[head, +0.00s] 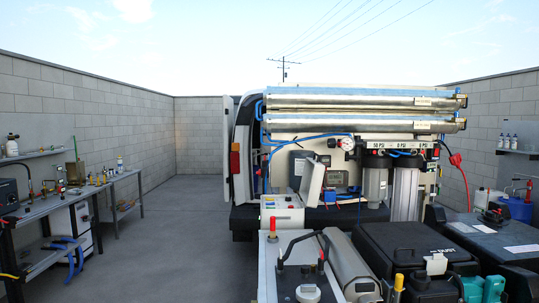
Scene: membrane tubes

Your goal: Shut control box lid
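A light grey panel that looks like the control box lid (312,182) stands raised and tilted at the rear of the white van, near the middle of the head view. It appears open. A grey box (297,158) shows partly behind it, and a panel with a dark display (337,179) shows to its right. The lid hides part of these, so I cannot tell exactly where its hinge is. I do not see my gripper in this view.
Filter housings (376,184) and a pressure gauge (348,144) are to the right. Equipment and a black case (410,245) crowd the foreground. Floor (170,225) at left is clear beside the workbench (75,198).

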